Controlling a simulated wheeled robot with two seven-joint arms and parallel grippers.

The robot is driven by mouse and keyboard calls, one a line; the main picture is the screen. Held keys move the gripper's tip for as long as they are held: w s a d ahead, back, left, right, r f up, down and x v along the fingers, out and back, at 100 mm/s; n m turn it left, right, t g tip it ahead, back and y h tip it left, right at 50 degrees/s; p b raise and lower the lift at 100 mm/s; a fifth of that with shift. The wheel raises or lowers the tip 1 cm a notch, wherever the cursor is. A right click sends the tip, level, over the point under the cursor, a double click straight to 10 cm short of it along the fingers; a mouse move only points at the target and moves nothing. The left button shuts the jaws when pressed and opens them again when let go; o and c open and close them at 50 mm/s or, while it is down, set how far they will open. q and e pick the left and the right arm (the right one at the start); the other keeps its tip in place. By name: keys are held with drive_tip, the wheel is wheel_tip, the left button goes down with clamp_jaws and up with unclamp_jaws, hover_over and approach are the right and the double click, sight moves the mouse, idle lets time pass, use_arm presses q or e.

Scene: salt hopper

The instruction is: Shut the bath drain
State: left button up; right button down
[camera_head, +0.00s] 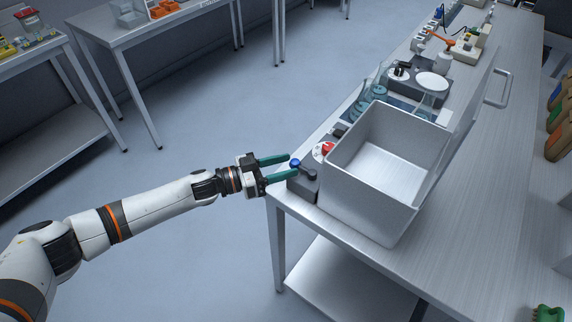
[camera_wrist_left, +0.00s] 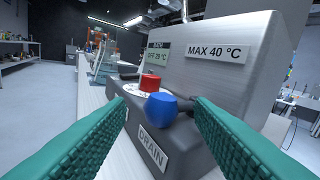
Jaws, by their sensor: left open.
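The bath (camera_head: 380,160) is an open metal box on the bench, its lid standing raised on the right side. A dark grey block on its left side carries a blue drain knob (camera_head: 295,163) on a dark lever and a red knob (camera_head: 327,148). In the left wrist view the blue knob (camera_wrist_left: 161,109) sits above a DRAIN label (camera_wrist_left: 152,148), with the red knob (camera_wrist_left: 149,83) behind it. My left gripper (camera_head: 293,166) is open, its green fingers on either side of the blue knob. I cannot tell whether they touch it.
Behind the bath stand glassware (camera_head: 372,98), a balance with a white plate (camera_head: 432,81) and other equipment. The lid's handle (camera_head: 498,88) projects right. The floor left of the bench is free. Other tables stand at the upper left.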

use_arm(q)
drive_tip(key=b+v, duration=0.2)
drive_tip(key=v, duration=0.8)
drive_tip(key=shift+s+a, duration=0.25)
drive_tip(key=shift+a, duration=0.1)
drive_tip(key=w+a+f+n+t+y, duration=0.2)
drive_tip(key=f+n+t+y, duration=0.15)
drive_tip(key=f, duration=0.55)
drive_tip(key=w+a+f+n+t+y, duration=0.2)
drive_tip(key=w+a+f+t+y, duration=0.15)
drive_tip(key=f, duration=0.55)
drive_tip(key=s+a+f+n+g+y, duration=0.1)
drive_tip(key=s+a+f+y, duration=0.15)
drive_tip(key=s+f, duration=0.4)
drive_tip(key=s+a+f+n+g+y, duration=0.1)
drive_tip(key=s+a+f+y, duration=0.2)
drive_tip(key=f, duration=0.6)
drive_tip(key=s+a+f+n+g+y, duration=0.2)
drive_tip(key=s+f+g+y, duration=0.15)
drive_tip(key=s+f, duration=1)
drive_tip(key=s+f+g, duration=0.2)
drive_tip(key=s+g, duration=0.1)
drive_tip(key=s, duration=1)
drive_tip(key=s+d+f+g+y, duration=0.1)
drive_tip(key=s+f+g, duration=0.2)
drive_tip(key=s, duration=1)
drive_tip(key=shift+s+d, duration=0.1)
drive_tip(key=shift+d, duration=0.05)
